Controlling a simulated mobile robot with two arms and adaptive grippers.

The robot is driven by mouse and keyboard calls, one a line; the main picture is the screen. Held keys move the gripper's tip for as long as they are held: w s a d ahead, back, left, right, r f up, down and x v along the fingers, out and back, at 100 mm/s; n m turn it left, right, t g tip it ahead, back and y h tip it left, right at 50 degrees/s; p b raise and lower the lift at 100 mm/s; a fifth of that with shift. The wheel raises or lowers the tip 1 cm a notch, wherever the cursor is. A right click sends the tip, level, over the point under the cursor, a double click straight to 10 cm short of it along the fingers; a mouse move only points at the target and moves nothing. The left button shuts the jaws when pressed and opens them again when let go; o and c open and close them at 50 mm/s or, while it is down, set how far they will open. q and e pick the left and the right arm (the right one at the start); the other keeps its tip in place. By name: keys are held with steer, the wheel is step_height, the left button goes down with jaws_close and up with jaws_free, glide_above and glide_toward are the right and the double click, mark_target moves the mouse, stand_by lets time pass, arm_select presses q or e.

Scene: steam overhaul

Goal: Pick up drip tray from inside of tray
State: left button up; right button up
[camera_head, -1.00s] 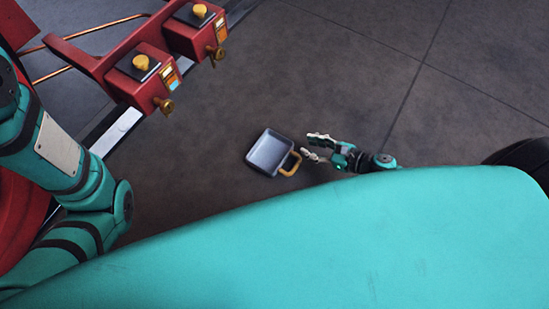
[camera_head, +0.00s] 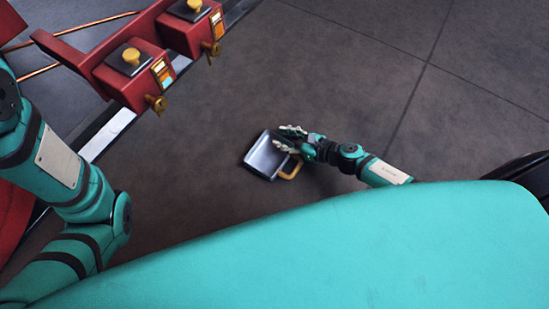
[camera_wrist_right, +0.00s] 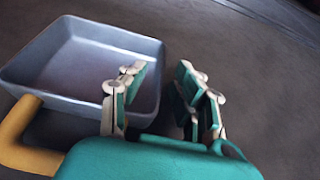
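The drip tray (camera_head: 260,158) is a shallow grey square pan with a yellow handle (camera_head: 291,171), lying on the floor. It also fills the left of the right wrist view (camera_wrist_right: 70,65), its handle at lower left. My right gripper (camera_head: 283,138) is open over the tray's right edge and covers part of it. In the wrist view the gripper (camera_wrist_right: 162,78) shows one finger over the tray's inside and the other beyond its right wall; contact cannot be told. My left arm shows at the left, but its gripper is out of view.
A red frame with two red boxes (camera_head: 135,80) stands at the upper left, with yellow knobs and brass taps. A light rail (camera_head: 108,133) runs below it. The dark floor (camera_head: 330,75) is clear behind and right of the tray.

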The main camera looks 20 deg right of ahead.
steer(key=shift+c, duration=0.4)
jaws_close()
steer(key=shift+r, duration=0.15)
